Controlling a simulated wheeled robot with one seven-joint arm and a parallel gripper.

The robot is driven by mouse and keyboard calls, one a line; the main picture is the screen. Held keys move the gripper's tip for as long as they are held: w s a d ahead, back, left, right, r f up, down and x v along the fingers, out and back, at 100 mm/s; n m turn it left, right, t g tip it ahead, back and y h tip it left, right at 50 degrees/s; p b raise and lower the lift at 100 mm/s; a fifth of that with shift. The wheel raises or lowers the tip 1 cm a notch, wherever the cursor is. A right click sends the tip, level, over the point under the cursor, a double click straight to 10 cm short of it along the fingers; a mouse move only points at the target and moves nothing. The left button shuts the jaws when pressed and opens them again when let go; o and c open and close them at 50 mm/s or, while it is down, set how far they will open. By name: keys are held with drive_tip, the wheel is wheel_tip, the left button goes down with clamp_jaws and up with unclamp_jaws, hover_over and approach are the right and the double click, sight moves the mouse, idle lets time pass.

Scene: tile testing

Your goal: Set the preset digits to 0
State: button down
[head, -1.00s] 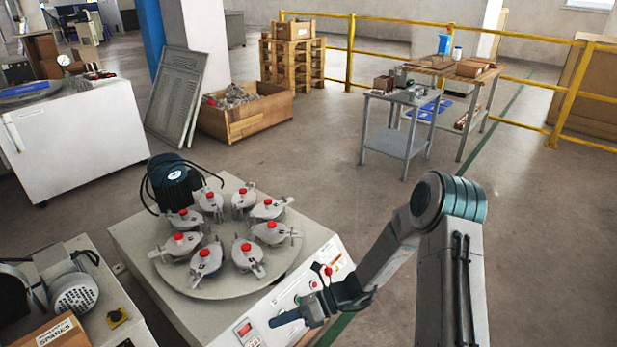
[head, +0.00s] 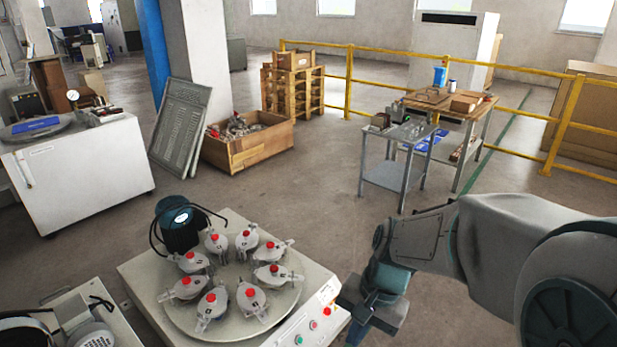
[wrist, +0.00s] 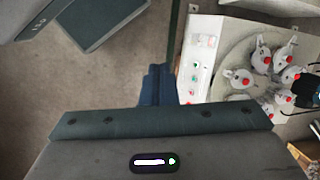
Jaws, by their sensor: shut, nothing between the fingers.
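The machine (head: 140,275) has a round plate of several grey jars with red knobs. Its sloped front panel (head: 320,312) carries small buttons and a pale label in the head view. The lower part of the panel is cut off there. The panel also shows in the wrist view (wrist: 203,52), with a small reddish display-like patch (wrist: 207,41); no digits can be read. My gripper (head: 348,298) is right of the panel in the head view. Its blue fingers (wrist: 157,84) are together and empty in the wrist view, beside the panel and apparently apart from it.
A motor (head: 182,222) stands at the machine's back corner. Another machine (head: 75,325) is at lower left. A grey side table (head: 400,180) and a wooden bench (head: 475,108) stand behind. Open floor lies right of the machine.

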drive_tip(key=s+d+r+n+t+h+p, duration=0.3)
drive_tip(key=s+d+r+n+p, duration=0.1)
drive_tip(key=r, duration=0.8)
drive_tip(key=shift+s+d+r+n+t+p, duration=0.15)
drive_tip(key=shift+d+r+n+t+p, duration=0.2)
drive_tip(key=shift+d+n+p, duration=0.6)
